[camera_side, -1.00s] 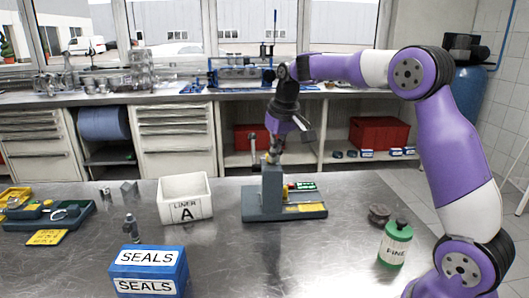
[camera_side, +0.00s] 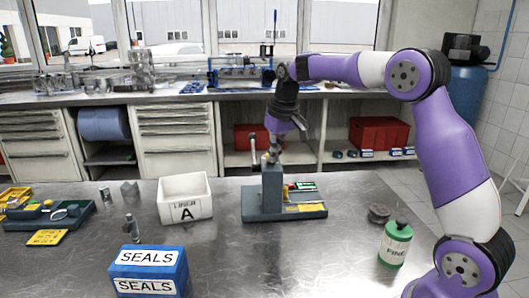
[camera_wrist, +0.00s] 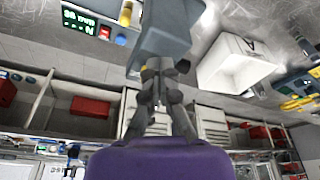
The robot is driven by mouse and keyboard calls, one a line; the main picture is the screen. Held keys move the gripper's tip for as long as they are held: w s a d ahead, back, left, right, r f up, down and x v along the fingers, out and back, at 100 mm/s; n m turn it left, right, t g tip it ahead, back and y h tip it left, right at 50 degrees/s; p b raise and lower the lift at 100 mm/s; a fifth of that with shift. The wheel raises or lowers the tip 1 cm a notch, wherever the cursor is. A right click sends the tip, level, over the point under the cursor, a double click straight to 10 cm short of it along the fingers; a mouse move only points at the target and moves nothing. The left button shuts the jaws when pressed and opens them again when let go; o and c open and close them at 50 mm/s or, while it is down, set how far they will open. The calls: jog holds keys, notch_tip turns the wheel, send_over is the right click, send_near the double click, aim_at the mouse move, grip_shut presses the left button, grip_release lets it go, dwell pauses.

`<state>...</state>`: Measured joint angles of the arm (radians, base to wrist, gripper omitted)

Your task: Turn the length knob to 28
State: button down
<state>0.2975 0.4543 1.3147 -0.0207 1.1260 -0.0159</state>
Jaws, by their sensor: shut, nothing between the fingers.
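The grey bench device (camera_side: 272,190) stands on the metal table, with an upright block on a flat base. Its green-lit display (camera_side: 304,186) also shows upside down in the wrist view (camera_wrist: 78,20); I cannot read a number on it. My gripper (camera_side: 272,157) points down at the top of the upright block. In the wrist view my gripper (camera_wrist: 158,72) has its fingers shut, close to the grey block (camera_wrist: 160,45). The length knob cannot be made out for certain; fingers and block may hide it. I cannot tell whether the fingertips touch anything.
A blue SEALS box (camera_side: 149,271) is at the front, a green bottle (camera_side: 395,245) and a dark round part (camera_side: 379,214) to the right. A tool tray (camera_side: 50,219) lies far left.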

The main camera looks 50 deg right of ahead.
jog(key=shift+s+d, duration=0.1)
jog(key=shift+d, duration=0.2)
jog(key=shift+s+d, duration=0.1)
jog(key=shift+d, duration=0.5)
dwell(0.3)
jog(key=shift+s, duration=0.35)
notch_tip(320, 180, up, 6)
dwell(0.4)
jog(key=shift+s, duration=0.1)
